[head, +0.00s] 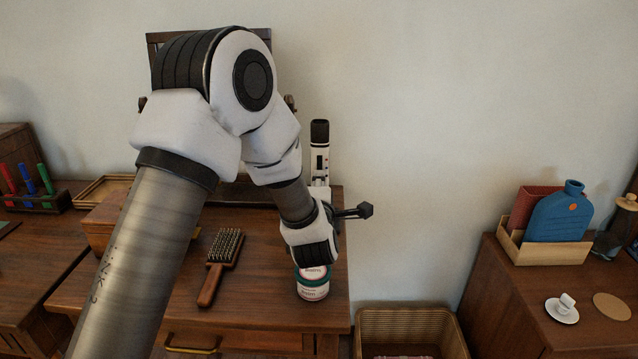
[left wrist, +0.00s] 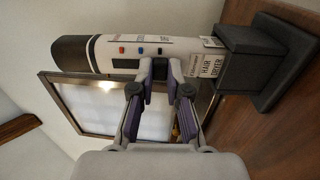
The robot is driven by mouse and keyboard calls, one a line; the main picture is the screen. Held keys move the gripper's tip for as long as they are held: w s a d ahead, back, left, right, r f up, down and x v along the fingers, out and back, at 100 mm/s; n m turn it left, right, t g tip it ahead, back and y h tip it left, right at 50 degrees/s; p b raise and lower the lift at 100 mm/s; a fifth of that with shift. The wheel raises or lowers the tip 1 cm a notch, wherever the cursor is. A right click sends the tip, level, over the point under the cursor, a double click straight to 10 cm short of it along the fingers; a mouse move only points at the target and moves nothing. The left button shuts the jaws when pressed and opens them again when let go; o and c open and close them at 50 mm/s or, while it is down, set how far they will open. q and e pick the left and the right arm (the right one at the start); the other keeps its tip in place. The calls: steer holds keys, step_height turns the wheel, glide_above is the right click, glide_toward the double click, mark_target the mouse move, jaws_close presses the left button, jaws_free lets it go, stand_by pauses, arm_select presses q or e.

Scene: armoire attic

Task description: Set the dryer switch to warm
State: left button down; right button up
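The hair dryer (head: 320,168), white with a black top end, stands upright at the back right of the dresser. In the left wrist view it lies sideways across the top (left wrist: 108,52), its lower end in a dark stand (left wrist: 265,60). Its face shows a red mark (left wrist: 121,50), a blue mark (left wrist: 140,50), a small dark mark and a dark rectangular slot (left wrist: 126,63). The switch's setting cannot be made out. My left gripper (head: 366,210) has its fingertips together, and they (left wrist: 149,88) overlap the dryer's body in the left wrist view; contact is unclear. My right gripper is not in view.
A brush (head: 221,262) and a labelled jar (head: 312,284) are on the dresser below my arm. A framed mirror (left wrist: 100,108) stands beside the dryer. A wicker basket (head: 408,322) sits right of the dresser. Wall space right of the dryer is clear.

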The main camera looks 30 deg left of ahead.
arm_select(q)
step_height(320, 180, up, 5)
steer(key=shift+f+p, duration=0.2)
steer(key=shift+p, duration=0.9)
steer(key=shift+f, duration=0.1)
steer(key=c, duration=1.4)
jaws_free()
steer(key=shift+c, duration=0.2)
steer(key=o, duration=0.3)
glide_toward(320, 159)
steer(key=v, duration=0.5)
steer(key=shift+s+a, duration=0.1)
